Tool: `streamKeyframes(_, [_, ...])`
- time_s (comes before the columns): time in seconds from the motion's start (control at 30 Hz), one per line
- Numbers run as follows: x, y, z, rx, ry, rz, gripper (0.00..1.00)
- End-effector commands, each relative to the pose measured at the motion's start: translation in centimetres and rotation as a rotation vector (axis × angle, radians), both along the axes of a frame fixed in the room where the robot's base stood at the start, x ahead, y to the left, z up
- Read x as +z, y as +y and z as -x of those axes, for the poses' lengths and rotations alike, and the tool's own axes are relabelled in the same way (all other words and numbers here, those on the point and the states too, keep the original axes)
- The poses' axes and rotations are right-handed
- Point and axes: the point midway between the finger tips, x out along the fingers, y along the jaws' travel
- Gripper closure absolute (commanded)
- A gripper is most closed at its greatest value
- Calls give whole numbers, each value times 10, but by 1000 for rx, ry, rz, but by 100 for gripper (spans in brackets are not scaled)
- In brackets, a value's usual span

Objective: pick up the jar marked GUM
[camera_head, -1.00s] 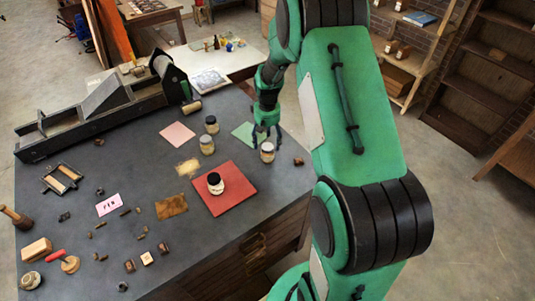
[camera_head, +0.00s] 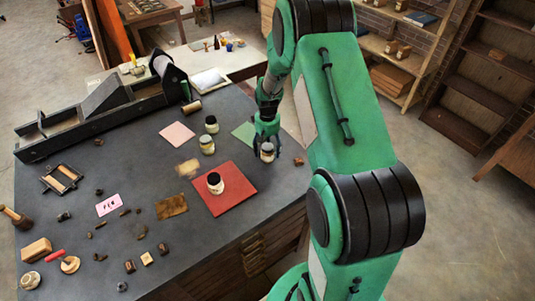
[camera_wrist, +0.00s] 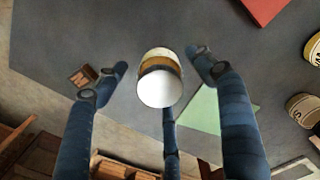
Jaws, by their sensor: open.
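A small jar (camera_head: 268,155) with a pale lid stands near the right edge of the dark table. In the wrist view this jar (camera_wrist: 159,86) has a white lid and a yellow-brown band, and no mark on it can be read. My gripper (camera_head: 263,147) is low at it, with its blue fingers (camera_wrist: 146,72) open and spread around the jar. I see no clear contact. Other jars stand apart: a dark-lidded one (camera_head: 211,125), one (camera_head: 207,145) in front of it, and one on the red mat (camera_head: 215,183). GUM cannot be read on any of them.
A green sheet (camera_head: 243,132) lies beside my gripper, and a small wooden block (camera_head: 298,160) is close on its right. The red mat (camera_head: 238,190) lies to the front left. A black hand press (camera_head: 100,113) fills the back left.

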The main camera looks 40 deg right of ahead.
Motion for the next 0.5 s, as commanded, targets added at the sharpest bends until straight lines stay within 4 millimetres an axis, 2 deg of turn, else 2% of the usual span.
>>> streamKeyframes(0.4, [0,0,0,0,0,0,30])
streamKeyframes(0.43, [0,0,0,0,0,0,32])
streamKeyframes(0.5, [0,0,0,0,0,0,46])
